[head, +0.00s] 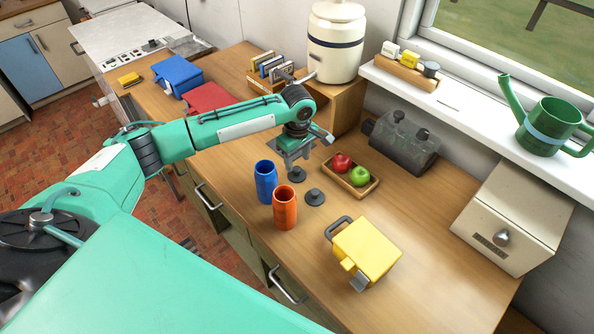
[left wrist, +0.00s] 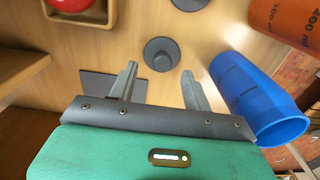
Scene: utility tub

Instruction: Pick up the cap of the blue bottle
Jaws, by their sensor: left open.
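The blue bottle (head: 265,182) stands upright and uncapped on the wooden counter; it also shows at the right of the left wrist view (left wrist: 250,92). A dark grey round cap with a knob (head: 297,175) lies on the counter beside it, to its right. That cap appears just beyond my fingertips in the left wrist view (left wrist: 161,54). A similar second cap (head: 315,198) lies beside the orange bottle (head: 285,208). My left gripper (head: 299,164) is open and empty, above the cap near the blue bottle, fingers pointing down. My right gripper is not in view.
A wooden tray (head: 348,184) with a red and a green apple stands right of the gripper. A yellow jug-like container (head: 365,250) stands nearer the front. A dark flat square (left wrist: 98,86) lies near the gripper.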

